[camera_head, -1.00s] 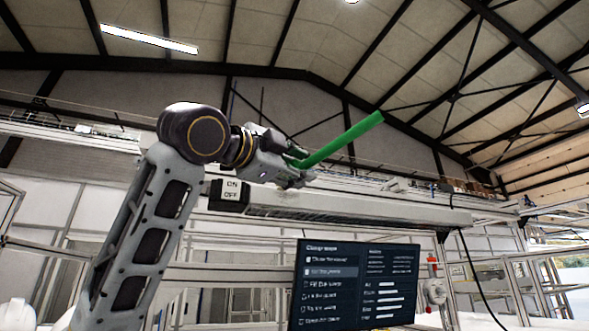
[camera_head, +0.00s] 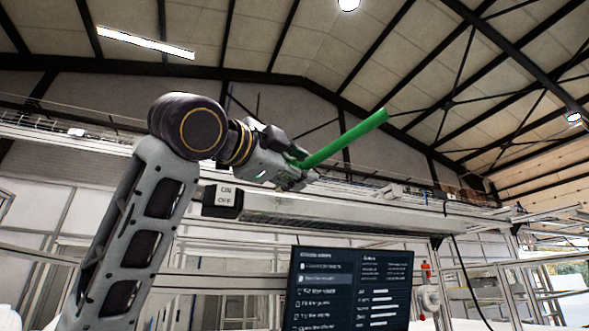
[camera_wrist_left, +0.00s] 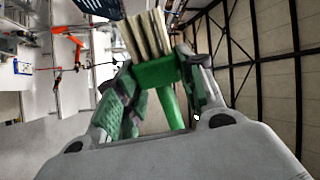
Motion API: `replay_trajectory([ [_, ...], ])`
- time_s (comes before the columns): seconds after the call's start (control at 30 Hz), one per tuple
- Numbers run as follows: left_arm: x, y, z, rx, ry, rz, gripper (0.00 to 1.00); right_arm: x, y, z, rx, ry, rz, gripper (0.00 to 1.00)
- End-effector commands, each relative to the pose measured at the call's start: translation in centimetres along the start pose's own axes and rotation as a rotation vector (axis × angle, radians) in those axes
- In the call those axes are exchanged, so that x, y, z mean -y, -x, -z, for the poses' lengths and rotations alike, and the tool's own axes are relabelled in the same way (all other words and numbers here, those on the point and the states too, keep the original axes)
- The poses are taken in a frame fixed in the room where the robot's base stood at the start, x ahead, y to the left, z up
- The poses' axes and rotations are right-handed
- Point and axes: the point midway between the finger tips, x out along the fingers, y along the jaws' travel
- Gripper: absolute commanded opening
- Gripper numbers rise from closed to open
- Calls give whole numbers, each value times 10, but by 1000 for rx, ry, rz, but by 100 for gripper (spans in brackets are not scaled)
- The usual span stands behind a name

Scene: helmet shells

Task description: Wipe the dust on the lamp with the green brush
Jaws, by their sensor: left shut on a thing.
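My left gripper (camera_head: 297,168) is shut on the green brush (camera_head: 345,139). In the head view, the green part points up and right from the fingers. The gripper appears above the lamp in the picture; contact cannot be told. Dust cannot be made out. My right gripper is not in view.
A dark screen (camera_head: 348,289) with a menu stands below the lamp. A red and white device (camera_head: 428,290) and a dark cable (camera_head: 466,280) are to its right. Metal frames stand behind. The space around the upper part of the brush looks clear.

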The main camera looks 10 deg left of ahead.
Motion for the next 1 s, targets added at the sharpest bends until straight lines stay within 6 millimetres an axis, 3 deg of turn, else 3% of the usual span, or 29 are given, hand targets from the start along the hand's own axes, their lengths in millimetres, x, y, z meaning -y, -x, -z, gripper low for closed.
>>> replay_trajectory([
  [0.57,1,-2,-3,0,1,0,14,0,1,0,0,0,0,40],
  [1.0,6,-16,-25,0,1,0,14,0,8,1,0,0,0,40],
])
